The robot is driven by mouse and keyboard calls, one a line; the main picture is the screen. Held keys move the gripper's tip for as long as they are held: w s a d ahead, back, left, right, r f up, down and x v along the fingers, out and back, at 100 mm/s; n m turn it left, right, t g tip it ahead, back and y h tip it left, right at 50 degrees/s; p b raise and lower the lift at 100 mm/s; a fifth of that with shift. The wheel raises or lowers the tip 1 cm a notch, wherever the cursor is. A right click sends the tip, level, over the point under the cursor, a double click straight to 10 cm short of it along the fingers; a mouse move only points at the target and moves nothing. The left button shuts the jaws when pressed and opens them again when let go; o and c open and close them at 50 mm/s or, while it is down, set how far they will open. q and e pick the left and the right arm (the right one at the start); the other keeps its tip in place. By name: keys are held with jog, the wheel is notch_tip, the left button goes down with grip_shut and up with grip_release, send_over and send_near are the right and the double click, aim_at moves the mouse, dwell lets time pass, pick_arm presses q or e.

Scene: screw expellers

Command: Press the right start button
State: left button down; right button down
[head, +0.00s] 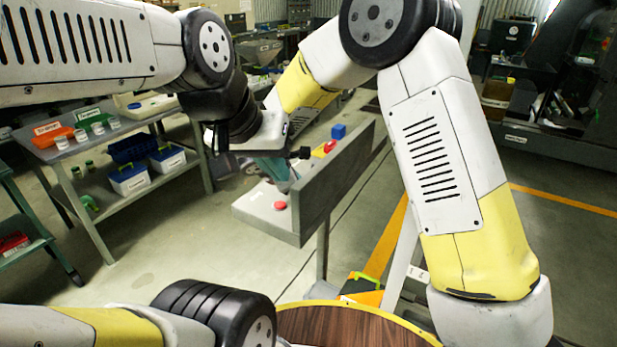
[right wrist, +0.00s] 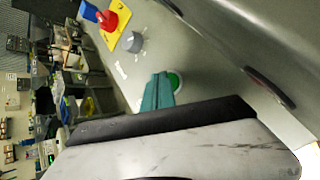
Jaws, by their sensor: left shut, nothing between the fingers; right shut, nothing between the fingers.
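A grey control panel (head: 258,207) stands on a post in the middle of the head view. A green round button (right wrist: 175,81) shows on its face in the right wrist view, partly covered by the shut teal fingers of my right gripper (right wrist: 164,80). The fingertips are at the button's edge; I cannot tell whether they touch or push it. In the head view the green button is hidden behind the grippers.
A grey knob (right wrist: 136,42) and a red switch on a yellow plate (right wrist: 114,20) sit farther along the panel. A blue box (head: 338,131) is at its far end. A dark upright plate (head: 335,185) borders the panel's right side. Shelves (head: 105,160) stand left.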

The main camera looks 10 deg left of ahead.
jog(key=shift+f, duration=0.35)
dwell(0.3)
jog(key=shift+r, duration=0.9)
jog(key=shift+r, duration=0.1)
jog(key=shift+r, duration=2.4)
